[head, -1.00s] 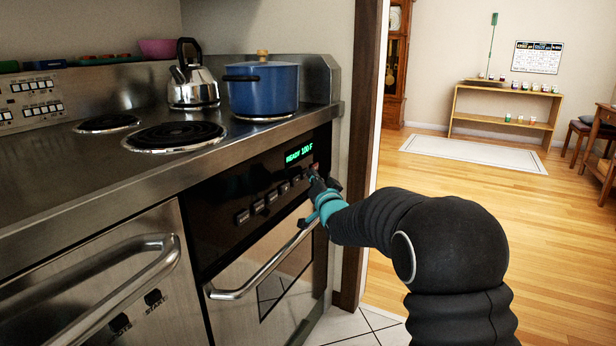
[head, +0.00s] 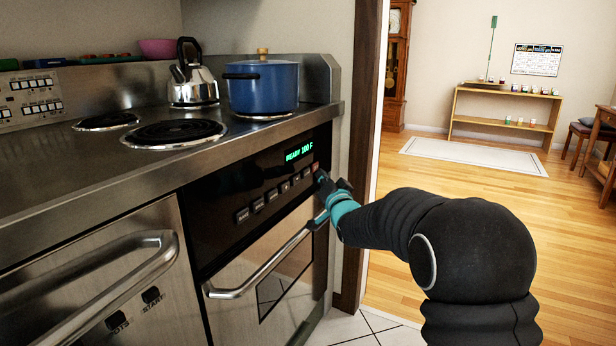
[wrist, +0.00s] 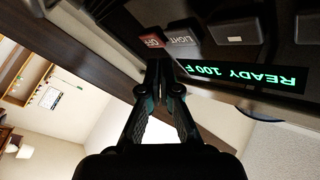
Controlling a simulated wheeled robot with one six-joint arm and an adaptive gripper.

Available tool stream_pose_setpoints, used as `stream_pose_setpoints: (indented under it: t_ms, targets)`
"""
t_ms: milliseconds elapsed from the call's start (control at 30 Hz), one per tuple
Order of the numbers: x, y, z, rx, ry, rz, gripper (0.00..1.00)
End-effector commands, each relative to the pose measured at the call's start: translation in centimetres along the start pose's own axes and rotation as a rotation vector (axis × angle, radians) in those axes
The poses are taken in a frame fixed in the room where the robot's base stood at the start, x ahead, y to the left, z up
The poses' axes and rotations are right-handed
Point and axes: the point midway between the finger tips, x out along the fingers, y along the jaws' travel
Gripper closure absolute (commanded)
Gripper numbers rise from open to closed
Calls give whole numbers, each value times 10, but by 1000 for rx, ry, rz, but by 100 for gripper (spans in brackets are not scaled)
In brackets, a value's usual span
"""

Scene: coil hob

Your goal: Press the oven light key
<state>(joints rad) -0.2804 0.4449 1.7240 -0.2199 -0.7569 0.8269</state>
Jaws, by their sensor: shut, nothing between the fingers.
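The oven light key (wrist: 181,38) is a dark key lettered LIGHT, beside the red OFF key (wrist: 151,40) in the wrist view. In the head view the light key (head: 307,172) is near the right end of the row, under the green display. My gripper (wrist: 158,66) is shut and empty. In the wrist view its tips lie just below the two keys, apart from them as far as I can see. In the head view my gripper (head: 321,179) is just right of the row's end. Whether the key is pressed in cannot be told.
The display (head: 299,152) reads READY 100 F. The oven door handle (head: 262,268) juts out below the panel. A blue pot (head: 262,90) and a kettle (head: 194,88) stand on the hob above. Open floor lies to the right.

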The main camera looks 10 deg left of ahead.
Motion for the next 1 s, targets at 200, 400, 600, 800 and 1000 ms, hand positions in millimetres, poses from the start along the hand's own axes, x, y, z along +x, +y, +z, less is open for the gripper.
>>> stream_pose_setpoints:
  t_ms: [200,400,600,800,1000]
  targets:
    - [-14,11,-9,-1,1,1,100]
    - [-26,19,-18,0,1,1,100]
    - [-33,24,-23,-1,0,0,100]
    - [-34,24,-24,0,-1,0,100]
    - [-38,24,-29,-12,-4,17,100]
